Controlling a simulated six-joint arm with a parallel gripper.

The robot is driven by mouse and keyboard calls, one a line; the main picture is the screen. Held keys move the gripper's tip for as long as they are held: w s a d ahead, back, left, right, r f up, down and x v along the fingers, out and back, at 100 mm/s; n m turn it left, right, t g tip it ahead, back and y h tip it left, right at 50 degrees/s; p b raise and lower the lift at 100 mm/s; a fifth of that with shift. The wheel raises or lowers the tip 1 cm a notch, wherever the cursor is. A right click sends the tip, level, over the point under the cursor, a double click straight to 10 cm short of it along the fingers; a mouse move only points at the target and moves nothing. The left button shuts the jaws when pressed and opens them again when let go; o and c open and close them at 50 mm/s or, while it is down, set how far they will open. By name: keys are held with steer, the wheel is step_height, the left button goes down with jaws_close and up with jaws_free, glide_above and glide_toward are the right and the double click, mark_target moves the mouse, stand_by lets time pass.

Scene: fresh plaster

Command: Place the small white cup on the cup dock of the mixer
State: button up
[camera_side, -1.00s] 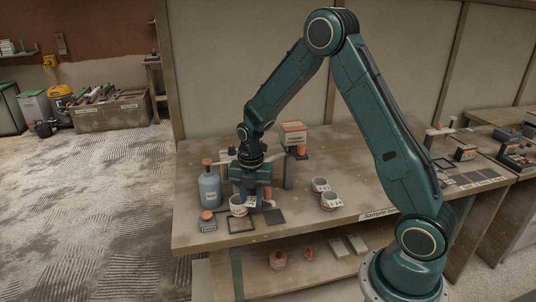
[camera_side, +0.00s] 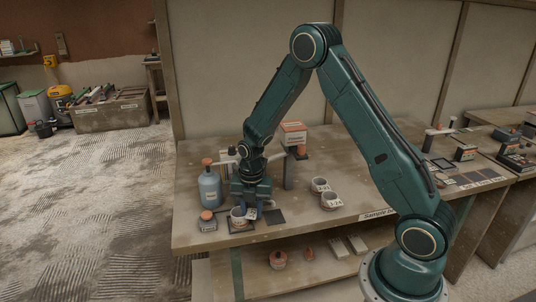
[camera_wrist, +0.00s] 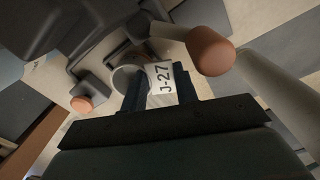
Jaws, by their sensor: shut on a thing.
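My gripper (camera_side: 247,206) points down and is shut on the small white cup (camera_side: 239,218), which has an orange-brown lower part. In the wrist view my gripper (camera_wrist: 158,92) has the cup's J-27 label (camera_wrist: 162,79) between its dark fingers. The cup is upright over the dark square frame (camera_side: 232,230) near the bench's front edge. I cannot tell whether its base touches. The mixer's dark post (camera_side: 288,172) and pale arm stand behind my gripper, which hides part of them. The cup dock cannot be clearly made out.
Two more cups (camera_side: 319,185) (camera_side: 329,201) stand at right. A dark square tile (camera_side: 275,216) lies beside the frame. An orange-topped box (camera_side: 293,134) is at the back.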

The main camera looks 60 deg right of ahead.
mark_target(252, 212)
steer(key=o, duration=1)
steer(key=shift+o, duration=0.2)
steer(key=shift+r, duration=0.1)
step_height(252, 212, up, 12)
steer(key=shift+s, duration=0.1)
stand_by(0.4)
